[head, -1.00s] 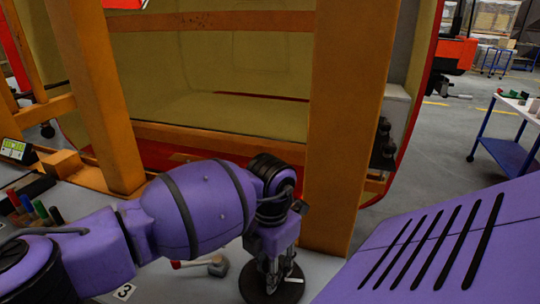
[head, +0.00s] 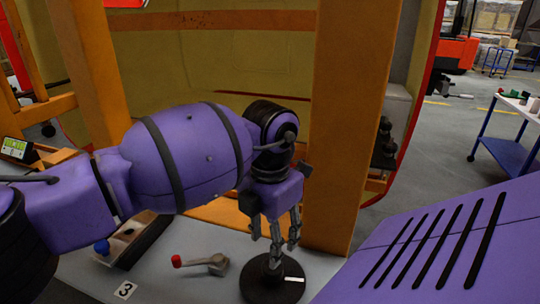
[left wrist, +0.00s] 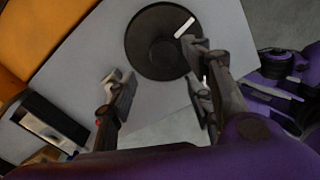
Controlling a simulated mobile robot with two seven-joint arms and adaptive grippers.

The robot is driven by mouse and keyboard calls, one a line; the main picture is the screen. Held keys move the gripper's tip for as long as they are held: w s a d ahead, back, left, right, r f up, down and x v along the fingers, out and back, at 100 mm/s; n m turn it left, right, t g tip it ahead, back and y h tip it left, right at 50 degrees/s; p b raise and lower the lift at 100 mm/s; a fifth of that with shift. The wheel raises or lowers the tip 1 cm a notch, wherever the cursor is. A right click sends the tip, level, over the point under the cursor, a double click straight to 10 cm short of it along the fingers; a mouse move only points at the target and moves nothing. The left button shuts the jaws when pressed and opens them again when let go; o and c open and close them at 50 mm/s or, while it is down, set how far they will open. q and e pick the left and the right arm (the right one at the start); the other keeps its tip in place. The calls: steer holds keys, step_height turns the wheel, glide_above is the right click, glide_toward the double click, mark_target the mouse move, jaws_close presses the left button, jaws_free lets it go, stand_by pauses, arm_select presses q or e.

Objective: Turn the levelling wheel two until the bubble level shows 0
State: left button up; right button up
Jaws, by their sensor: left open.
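A black round wheel (head: 258,291) with a white mark on its top lies flat on the grey table, and it also shows in the left wrist view (left wrist: 146,45). I cannot read a number for it. My left gripper (head: 283,256) is open and empty above this wheel, fingers pointing down, apart from its rim as far as I can tell. The left wrist view shows its two spread fingers (left wrist: 157,77) on the near side of the wheel. A small device with a green display (head: 15,148), perhaps the bubble level, stands at the far left; its reading is too small to tell. My right gripper is out of view.
A red-handled crank (head: 203,263) stands left of the wheel, near a label "3" (head: 125,290). An orange post (head: 345,130) rises close behind the wheel. A blue-legged cart (head: 510,150) is far right.

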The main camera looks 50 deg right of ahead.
arm_select(q)
steer(key=shift+r, duration=1.55)
